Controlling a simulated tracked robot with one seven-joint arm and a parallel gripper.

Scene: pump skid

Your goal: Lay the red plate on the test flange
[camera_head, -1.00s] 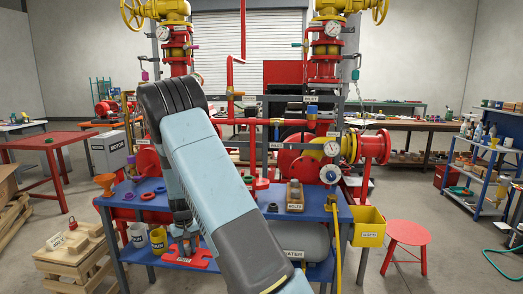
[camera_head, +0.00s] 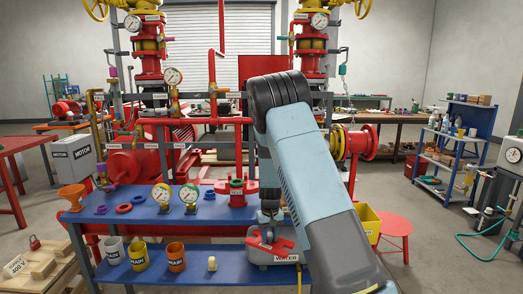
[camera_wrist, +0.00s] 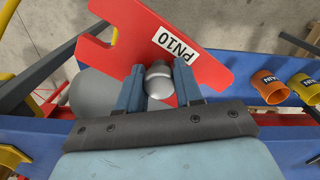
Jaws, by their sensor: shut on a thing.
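The red plate (camera_head: 258,241) hangs from my gripper (camera_head: 268,217), in front of the blue bench's upper shelf edge and over the grey tank. In the wrist view the red plate (camera_wrist: 207,62) carries a white PN10 label and a notch at its left end. My gripper (camera_wrist: 160,88) is shut on the plate's silver knob (camera_wrist: 158,78), one finger on each side. A red upright flange stub with green on top (camera_head: 237,193) stands on the upper shelf, left of my arm; I cannot tell if it is the test flange.
The grey tank (camera_head: 285,257) is below the plate. A red stool (camera_head: 395,226) stands right.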

